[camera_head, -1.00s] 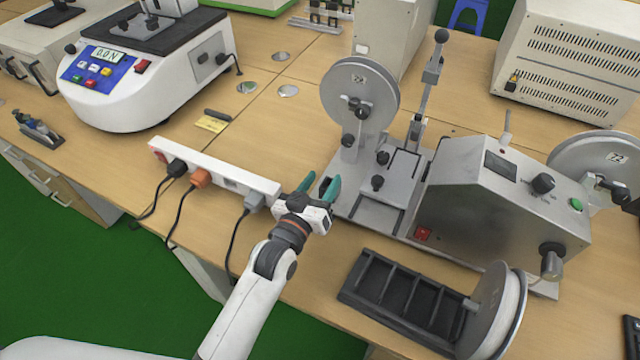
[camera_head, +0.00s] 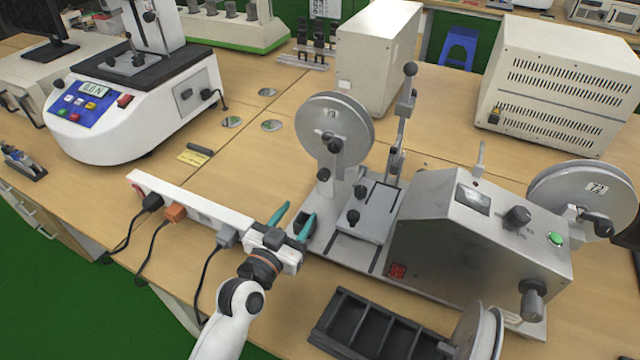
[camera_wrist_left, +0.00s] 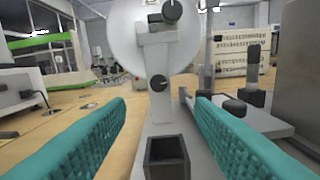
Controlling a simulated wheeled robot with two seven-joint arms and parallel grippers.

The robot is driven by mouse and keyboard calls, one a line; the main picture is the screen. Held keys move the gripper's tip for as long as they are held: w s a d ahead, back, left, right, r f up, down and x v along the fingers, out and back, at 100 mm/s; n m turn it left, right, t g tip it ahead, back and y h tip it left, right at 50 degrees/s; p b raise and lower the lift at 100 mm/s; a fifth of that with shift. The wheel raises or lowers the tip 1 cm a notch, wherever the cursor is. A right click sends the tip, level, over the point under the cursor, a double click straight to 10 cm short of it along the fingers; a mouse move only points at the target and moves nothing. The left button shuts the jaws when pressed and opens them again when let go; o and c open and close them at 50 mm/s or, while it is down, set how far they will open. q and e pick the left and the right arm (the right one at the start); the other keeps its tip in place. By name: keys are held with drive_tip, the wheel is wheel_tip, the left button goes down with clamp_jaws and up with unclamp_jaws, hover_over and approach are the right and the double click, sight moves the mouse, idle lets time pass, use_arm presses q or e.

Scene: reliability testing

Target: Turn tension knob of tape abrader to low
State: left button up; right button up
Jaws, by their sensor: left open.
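The tape abrader (camera_head: 440,240) is a grey machine with a sloped control box, a left reel (camera_head: 322,112) and a right reel (camera_head: 570,190). A black knob (camera_head: 517,217) sits on the control box beside a small meter. More black knobs stand along the left reel's bracket, one low down (camera_head: 323,174); it also shows in the left wrist view (camera_wrist_left: 159,83). I cannot read which is the tension knob. My left gripper (camera_head: 297,213) is open and empty, its teal fingers pointing at the abrader's left end, below the reel. The right gripper is out of view.
A white power strip (camera_head: 195,207) with plugs lies left of the gripper. A black rack (camera_head: 375,325) and a spool (camera_head: 485,335) stand in front of the abrader. A white tester (camera_head: 140,110) is at back left. A beige cabinet (camera_head: 375,55) stands behind.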

use_arm(q)
approach(322, 178)
drive_tip(key=x, duration=0.3)
drive_tip(key=shift+w, duration=0.1)
drive_tip(key=x, duration=0.4)
drive_tip(key=shift+w+d, duration=0.25)
drive_tip(key=shift+w, duration=0.35)
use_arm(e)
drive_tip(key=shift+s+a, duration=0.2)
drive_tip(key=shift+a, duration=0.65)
use_arm(q)
drive_tip(key=c, duration=1)
